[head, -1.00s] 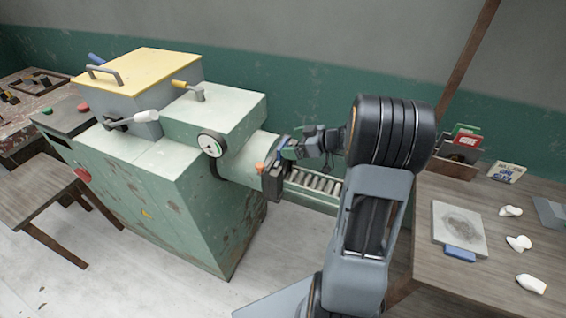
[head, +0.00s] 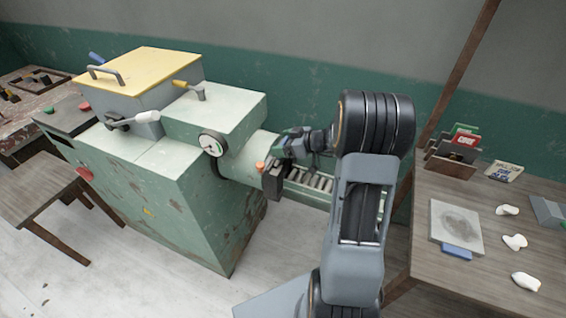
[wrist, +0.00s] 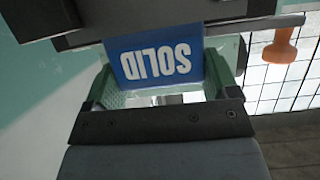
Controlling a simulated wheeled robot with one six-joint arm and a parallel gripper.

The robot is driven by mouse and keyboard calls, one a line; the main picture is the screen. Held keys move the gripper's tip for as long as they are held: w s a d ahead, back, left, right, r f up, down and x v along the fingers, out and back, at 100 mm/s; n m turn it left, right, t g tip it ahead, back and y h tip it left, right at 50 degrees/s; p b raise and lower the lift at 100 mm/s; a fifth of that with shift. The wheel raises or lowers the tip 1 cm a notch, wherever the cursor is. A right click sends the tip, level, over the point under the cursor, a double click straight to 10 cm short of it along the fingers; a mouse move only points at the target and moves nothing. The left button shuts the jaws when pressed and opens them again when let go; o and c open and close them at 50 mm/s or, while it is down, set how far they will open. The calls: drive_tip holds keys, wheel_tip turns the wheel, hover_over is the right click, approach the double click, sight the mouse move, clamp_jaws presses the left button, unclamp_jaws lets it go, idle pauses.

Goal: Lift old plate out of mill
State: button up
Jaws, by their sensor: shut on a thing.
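The mill (head: 165,180) is a worn pale-green machine with a barrel ending in a dark holder (head: 273,182). My gripper (head: 292,147) is at that holder, on the barrel's outlet side. In the wrist view my gripper (wrist: 172,92) has its green fingers on either side of a blue plate (wrist: 162,62) marked SOLID, which reads upside down, and is shut on it. The plate's far end meets the dark holder (wrist: 90,18); I cannot tell how deep it sits. The plate is hidden by my gripper in the head view.
An orange knob (head: 260,166) sits beside the holder. A roller track (head: 308,180) runs right from the outlet. The wooden table (head: 425,285) at right bears a grey board (head: 456,225), several white lumps and a card rack (head: 452,165). A low wooden stool (head: 40,190) stands at left.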

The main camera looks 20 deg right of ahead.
drive_tip(key=c, duration=0.7)
drive_tip(key=shift+c, duration=0.4)
drive_tip(key=shift+r, duration=0.15)
